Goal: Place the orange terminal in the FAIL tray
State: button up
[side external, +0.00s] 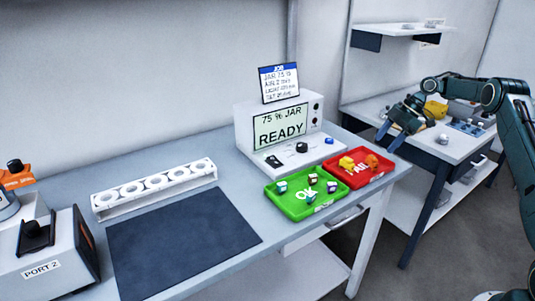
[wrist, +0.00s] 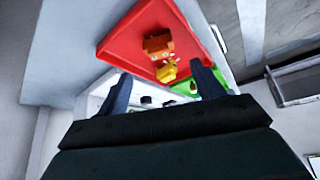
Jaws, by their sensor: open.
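The orange terminal (side external: 371,160) lies in the red FAIL tray (side external: 353,182), toward its right back side. A yellow piece (side external: 346,162) lies to its left in the same tray. In the wrist view the orange terminal (wrist: 158,43) and the yellow piece (wrist: 166,73) are close together on the red tray floor (wrist: 125,38). My gripper (side external: 390,138) is open and empty, above and to the right of the red tray. In the wrist view its two fingers (wrist: 163,82) are spread wide, with the tray beyond them.
The green OK tray (side external: 288,209) beside the red one holds several small pieces. The READY display box (side external: 278,128) stands behind the trays. A white rack with round holes (side external: 153,186) and a dark mat (side external: 185,248) lie left. A second bench (side external: 455,148) stands at the back right.

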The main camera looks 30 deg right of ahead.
jog(key=shift+a+r, duration=0.1)
dwell(0.3)
jog(key=s+a+r+m+t+h, duration=0.1)
jog(key=s+a+r+m, duration=0.25)
jog(key=a+r, duration=0.7)
jog(key=s+a+r+m+h, duration=0.2)
jog(key=s+a+r+m, duration=0.15)
jog(key=a+r, duration=0.75)
jog(key=s+a+m+t+h, duration=0.1)
jog(key=s+a, duration=0.2)
jog(key=s, duration=0.3)
jog(key=s+a+m, duration=0.1)
jog(key=s+a, duration=0.3)
jog(key=s, duration=0.2)
jog(key=s+f+m, duration=0.1)
jog(key=s+f, duration=0.1)
jog(key=s, duration=0.5)
jog(key=s+f+m+t+h, duration=0.1)
jog(key=s+f+m, duration=0.1)
jog(key=s, duration=0.5)
jog(key=shift+s+f+m, duration=0.15)
jog(key=shift+f+m, duration=0.15)
jog(key=shift+a, duration=0.1)
